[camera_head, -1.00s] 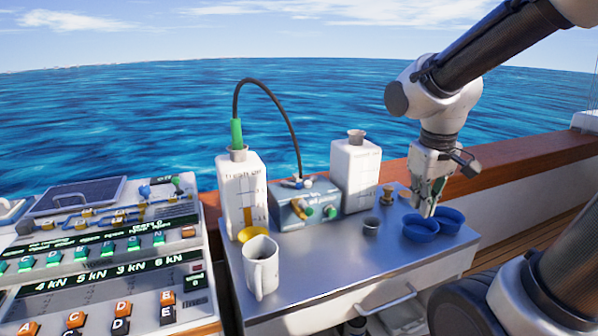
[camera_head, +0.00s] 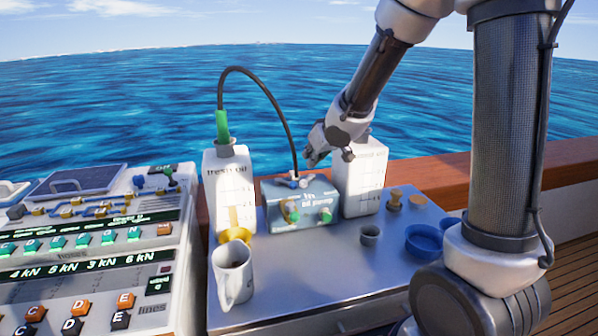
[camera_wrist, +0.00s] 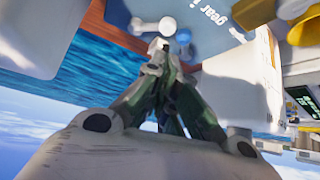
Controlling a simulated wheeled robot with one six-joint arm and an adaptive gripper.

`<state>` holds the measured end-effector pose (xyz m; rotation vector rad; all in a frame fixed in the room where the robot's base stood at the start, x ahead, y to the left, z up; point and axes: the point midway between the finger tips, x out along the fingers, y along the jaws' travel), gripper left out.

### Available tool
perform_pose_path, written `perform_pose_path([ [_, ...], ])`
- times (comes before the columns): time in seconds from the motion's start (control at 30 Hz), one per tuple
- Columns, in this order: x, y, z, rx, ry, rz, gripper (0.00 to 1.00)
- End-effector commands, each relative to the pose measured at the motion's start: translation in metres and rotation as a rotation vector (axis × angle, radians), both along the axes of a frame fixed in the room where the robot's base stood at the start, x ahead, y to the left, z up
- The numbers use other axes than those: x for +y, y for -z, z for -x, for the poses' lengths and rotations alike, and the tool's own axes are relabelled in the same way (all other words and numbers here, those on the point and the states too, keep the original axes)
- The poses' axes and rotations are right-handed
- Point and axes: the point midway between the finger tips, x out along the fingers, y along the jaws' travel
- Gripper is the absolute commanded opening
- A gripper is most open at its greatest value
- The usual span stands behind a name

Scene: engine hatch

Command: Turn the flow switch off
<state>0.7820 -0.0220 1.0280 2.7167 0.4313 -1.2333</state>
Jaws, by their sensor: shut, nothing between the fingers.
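The blue-grey oil pump box (camera_head: 290,195) stands between two white bottles. On its top is a small fitting with blue and white ends (camera_head: 293,181); in the wrist view it shows as a rounded white and blue piece (camera_wrist: 180,38). My gripper (camera_head: 311,162) is above and behind the box's right end. In the wrist view its fingertips (camera_wrist: 155,55) are closed together and empty, near the fitting; contact is unclear.
The left bottle (camera_head: 230,185) holds the green end of a black hose arching to the pump. The right bottle (camera_head: 361,190) stands close beside my gripper.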

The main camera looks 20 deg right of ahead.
Motion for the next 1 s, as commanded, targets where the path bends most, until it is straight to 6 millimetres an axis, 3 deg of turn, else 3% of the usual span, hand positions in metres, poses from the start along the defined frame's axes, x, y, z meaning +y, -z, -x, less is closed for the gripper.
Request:
perform_pose_path([
  [0.5, 0.016, 0.062, -0.050, 0.003, 0.001, 0.003, 0.00],
  [1.0, 0.019, 0.073, -0.059, 0.002, 0.001, 0.002, 0.00],
])
